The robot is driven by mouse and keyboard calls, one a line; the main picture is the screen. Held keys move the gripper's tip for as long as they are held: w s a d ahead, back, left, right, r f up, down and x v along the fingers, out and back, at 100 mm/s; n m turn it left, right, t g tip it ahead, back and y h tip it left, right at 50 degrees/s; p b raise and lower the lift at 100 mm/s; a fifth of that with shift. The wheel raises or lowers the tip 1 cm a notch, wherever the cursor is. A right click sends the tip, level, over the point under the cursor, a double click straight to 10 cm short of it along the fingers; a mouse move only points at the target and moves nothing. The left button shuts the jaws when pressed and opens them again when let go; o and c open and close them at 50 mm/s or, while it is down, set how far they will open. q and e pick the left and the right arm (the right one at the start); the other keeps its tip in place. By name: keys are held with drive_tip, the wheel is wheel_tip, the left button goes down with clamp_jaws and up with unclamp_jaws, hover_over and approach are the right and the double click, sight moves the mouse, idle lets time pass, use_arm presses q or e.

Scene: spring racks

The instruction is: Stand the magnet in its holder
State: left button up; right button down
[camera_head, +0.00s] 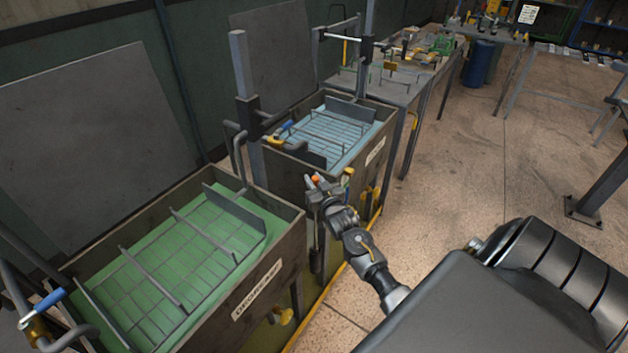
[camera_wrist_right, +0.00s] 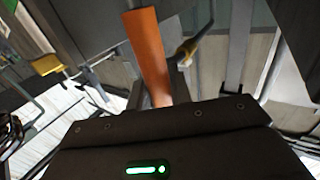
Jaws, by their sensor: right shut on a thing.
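My right gripper (camera_head: 324,188) is in the middle of the head view, beside the front of the far tank. It is shut on an orange bar, which I take to be the magnet (camera_head: 315,180). In the right wrist view the orange magnet (camera_wrist_right: 149,45) stands out lengthwise from between the fingers (camera_wrist_right: 160,92). Its gripped end is hidden by the gripper body. I cannot pick out the holder with certainty in either view. My left gripper is not in view.
A near tank (camera_head: 285,267) with green liquid and a rack stands at left. A far tank (camera_head: 378,163) with blue liquid has yellow valves (camera_head: 371,196) below. A cluttered workbench (camera_head: 398,94) and blue barrel (camera_head: 481,62) stand behind. The floor at right is mostly clear.

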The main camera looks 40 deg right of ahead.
drive_tip(key=shift+f+b, duration=1.05)
drive_tip(key=shift+f, duration=0.75)
drive_tip(key=shift+f+b, duration=1.95)
drive_tip(key=shift+f, duration=0.45)
drive_tip(key=c, duration=1.2)
unclamp_jaws()
drive_tip(key=shift+r, duration=0.1)
drive_tip(key=shift+s, duration=0.15)
drive_tip(key=b+v, duration=0.1)
drive_tip(key=v, duration=0.9)
drive_tip(key=shift+s+a, duration=0.1)
drive_tip(key=shift+s, duration=0.15)
